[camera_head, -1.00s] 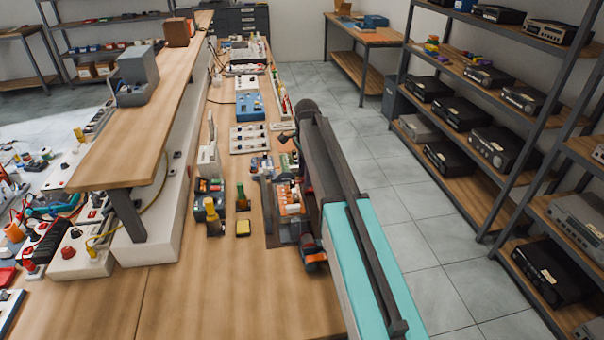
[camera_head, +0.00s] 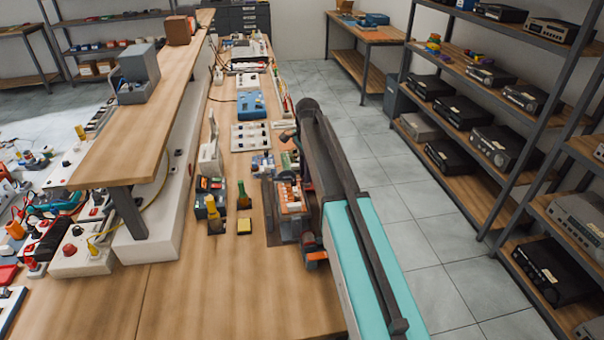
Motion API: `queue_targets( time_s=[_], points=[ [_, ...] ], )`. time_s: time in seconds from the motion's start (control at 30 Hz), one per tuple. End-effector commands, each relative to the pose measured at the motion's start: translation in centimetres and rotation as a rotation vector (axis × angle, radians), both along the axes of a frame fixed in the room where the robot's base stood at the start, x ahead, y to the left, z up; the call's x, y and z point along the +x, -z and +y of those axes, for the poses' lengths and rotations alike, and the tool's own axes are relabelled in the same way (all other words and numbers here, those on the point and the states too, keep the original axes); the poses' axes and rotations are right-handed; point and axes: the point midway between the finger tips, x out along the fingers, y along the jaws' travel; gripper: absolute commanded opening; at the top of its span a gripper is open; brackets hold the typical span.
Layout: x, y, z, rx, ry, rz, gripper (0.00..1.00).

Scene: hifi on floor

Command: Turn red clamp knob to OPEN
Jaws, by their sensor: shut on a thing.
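My dark grey and teal arm reaches from the bottom right up the right side of the bench and covers part of what lies beneath it. An orange and white block unit (camera_head: 289,192) in a dark frame stands on the bench just left of my arm. A small orange and dark part (camera_head: 316,258) shows at the near end of this unit, close against my arm. I cannot make out the red clamp knob or its OPEN mark. My gripper and its fingertips cannot be made out, and the arm and the unit hide that area.
A raised wooden shelf (camera_head: 140,130) runs along the left. The bench front (camera_head: 235,295) is clear. Metal racks stand right.

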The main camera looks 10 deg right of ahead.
Motion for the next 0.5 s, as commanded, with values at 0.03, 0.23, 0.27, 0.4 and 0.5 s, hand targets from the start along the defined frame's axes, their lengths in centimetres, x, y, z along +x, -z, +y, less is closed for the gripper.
queue_targets(
  time_s=[0.03, 0.23, 0.27, 0.4, 0.5],
  points=[
    [0.11, -0.09, -0.26, -0.003, -0.015, -0.003, 0.0],
    [0.18, -0.11, -0.45, -0.005, -0.12, -0.005, 0.0],
    [0.2, -0.12, -0.48, -0.006, -0.141, -0.005, 0.0],
    [0.25, -0.15, -0.59, -0.008, -0.249, -0.006, 0.0],
    [0.29, -0.18, -0.65, -0.009, -0.336, -0.007, 0.0]
  ],
)
